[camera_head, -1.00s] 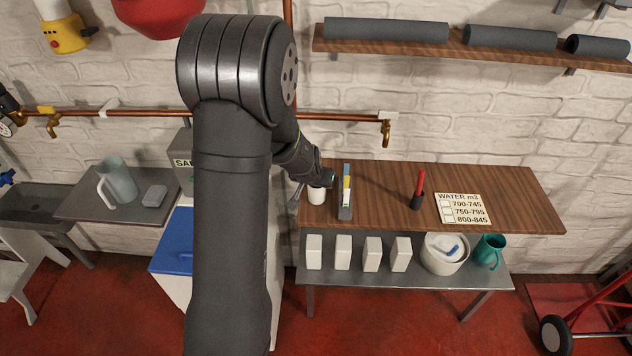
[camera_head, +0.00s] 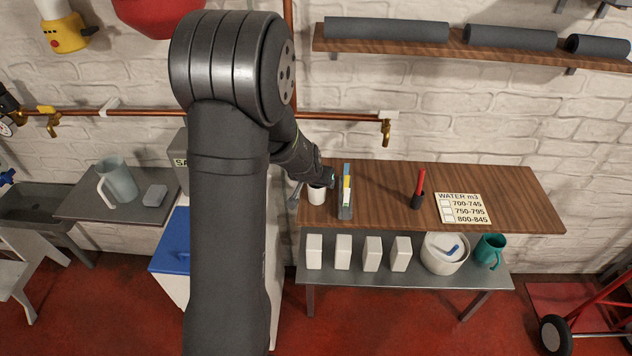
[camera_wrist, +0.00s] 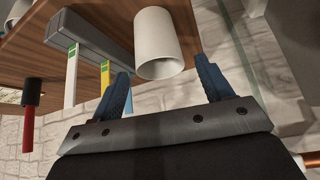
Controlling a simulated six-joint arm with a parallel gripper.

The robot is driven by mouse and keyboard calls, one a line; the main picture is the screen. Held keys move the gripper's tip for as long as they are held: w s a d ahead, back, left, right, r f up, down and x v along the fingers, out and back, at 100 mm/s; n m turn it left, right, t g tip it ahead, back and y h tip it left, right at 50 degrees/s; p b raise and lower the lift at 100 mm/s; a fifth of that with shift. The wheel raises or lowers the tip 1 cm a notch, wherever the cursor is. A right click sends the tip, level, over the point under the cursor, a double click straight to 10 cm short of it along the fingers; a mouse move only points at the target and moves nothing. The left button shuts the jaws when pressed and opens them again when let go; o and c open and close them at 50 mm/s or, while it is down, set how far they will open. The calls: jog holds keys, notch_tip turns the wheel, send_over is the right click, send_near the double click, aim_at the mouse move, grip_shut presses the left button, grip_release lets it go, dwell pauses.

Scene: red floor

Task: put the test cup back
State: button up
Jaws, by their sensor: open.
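The white test cup (camera_head: 317,196) stands upright on the wooden table top (camera_head: 385,215), near its left end. In the wrist view, which is turned upside down, the cup (camera_wrist: 160,45) has its open mouth toward my gripper (camera_wrist: 162,67). The two blue-grey fingers are spread apart, one on each side of the cup's rim, with a visible gap to it. In the head view my gripper (camera_head: 314,187) is at the cup and partly covers it. The inside of the cup shows only at the rim.
A grey holder with coloured strips (camera_head: 345,205) stands close right of the cup. Farther right are a red marker in a dark stand (camera_head: 418,190) and a WATER card (camera_head: 462,208). White boxes (camera_head: 343,252), a white tub (camera_head: 443,262) and a teal mug (camera_head: 488,250) fill the lower shelf.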

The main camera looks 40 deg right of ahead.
jog(key=v, duration=1.1)
jog(key=x, duration=1.2)
jog(key=shift+f, duration=0.2)
jog(key=shift+r, duration=0.2)
jog(key=shift+r, duration=0.1)
